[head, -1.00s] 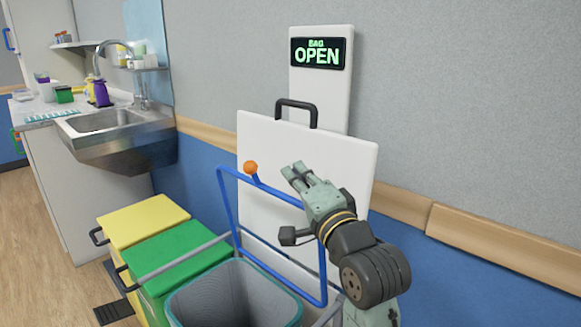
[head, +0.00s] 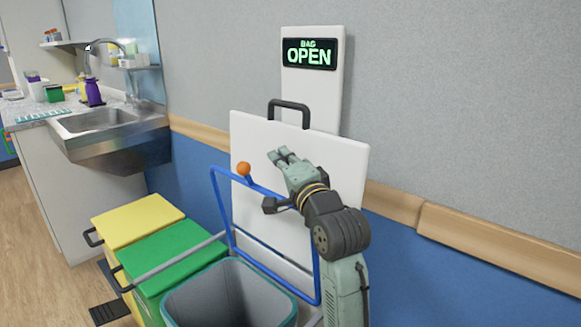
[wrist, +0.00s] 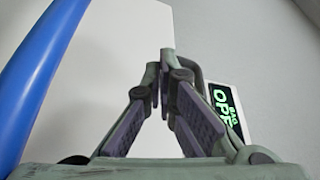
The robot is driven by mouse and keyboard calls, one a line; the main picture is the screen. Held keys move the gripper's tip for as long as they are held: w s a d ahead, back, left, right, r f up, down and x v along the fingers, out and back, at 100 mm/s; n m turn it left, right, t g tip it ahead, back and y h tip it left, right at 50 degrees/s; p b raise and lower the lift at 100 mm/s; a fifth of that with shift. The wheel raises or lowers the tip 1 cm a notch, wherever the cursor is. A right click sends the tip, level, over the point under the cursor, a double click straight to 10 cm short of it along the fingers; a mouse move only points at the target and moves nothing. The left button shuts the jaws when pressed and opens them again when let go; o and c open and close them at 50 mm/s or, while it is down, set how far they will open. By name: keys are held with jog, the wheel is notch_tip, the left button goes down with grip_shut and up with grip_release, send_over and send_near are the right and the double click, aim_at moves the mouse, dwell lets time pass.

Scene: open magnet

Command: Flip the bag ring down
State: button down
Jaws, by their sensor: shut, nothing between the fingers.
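The blue bag ring (head: 228,215) stands raised above the grey bin (head: 228,298), leaning close to the white lid panel (head: 330,160). An orange knob (head: 243,169) sits on its upper edge. My gripper (head: 280,155) is in front of the white panel, to the right of the knob and a little above the ring's top bar. It is shut and empty. In the wrist view the fingertips (wrist: 163,60) meet, with a blue bar of the ring (wrist: 35,75) close at the left. My wrist and arm hide part of the ring's right side.
A display (head: 309,54) on the wall reads "BAG OPEN". The panel has a black handle (head: 290,104) on top. Green (head: 170,262) and yellow (head: 135,220) lidded bins stand at the left. A steel sink (head: 100,122) is farther back. The wall is close behind.

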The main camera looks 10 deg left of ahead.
jog(key=a, duration=0.1)
jog(key=s+a, duration=0.1)
jog(key=a+f, duration=0.1)
jog(key=shift+s+a, duration=0.1)
jog(key=shift+s, duration=0.25)
jog(key=shift+a+f, duration=0.1)
